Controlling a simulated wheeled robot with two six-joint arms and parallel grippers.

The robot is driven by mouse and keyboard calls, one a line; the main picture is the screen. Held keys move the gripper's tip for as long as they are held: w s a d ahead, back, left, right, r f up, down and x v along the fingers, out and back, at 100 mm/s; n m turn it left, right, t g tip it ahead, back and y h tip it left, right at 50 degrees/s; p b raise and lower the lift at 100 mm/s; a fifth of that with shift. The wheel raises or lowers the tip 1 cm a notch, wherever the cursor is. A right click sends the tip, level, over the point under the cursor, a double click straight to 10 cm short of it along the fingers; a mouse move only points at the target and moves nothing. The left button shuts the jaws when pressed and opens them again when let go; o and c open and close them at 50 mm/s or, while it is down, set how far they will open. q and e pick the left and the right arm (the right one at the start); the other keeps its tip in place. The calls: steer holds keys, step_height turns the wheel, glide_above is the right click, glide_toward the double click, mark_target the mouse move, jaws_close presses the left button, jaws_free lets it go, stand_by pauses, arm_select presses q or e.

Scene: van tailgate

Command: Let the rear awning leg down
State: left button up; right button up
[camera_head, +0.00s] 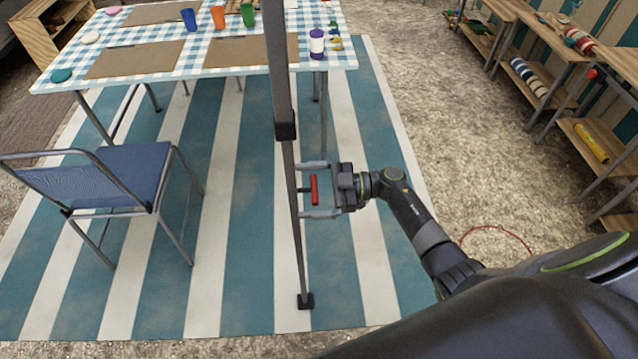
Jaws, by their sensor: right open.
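The awning leg is a dark square pole (278,70) running down the middle of the head view. A black collar (286,131) sits partway down it, and a thinner lower section (295,230) comes out below. A black foot (305,301) is at its bottom end, over the striped mat; I cannot tell whether it touches. A red handle (314,189) stands out on a short dark stub beside the lower section. My right gripper (305,190) is open, its fingers above and below the red handle, tips close to the pole. My left gripper is not in view.
A table (345,55) with a checked cloth, cups and boards stands behind the leg. A blue folding chair (125,178) is at the left. Wooden shelves (560,50) line the right. The striped mat (235,250) is clear around the foot. A thin red loop (500,229) lies on the gravel.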

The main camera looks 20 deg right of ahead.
steer(key=b+v, duration=0.4)
steer(key=v, duration=1.3)
steer(key=shift+d, duration=0.25)
steer(key=shift+r, duration=0.1)
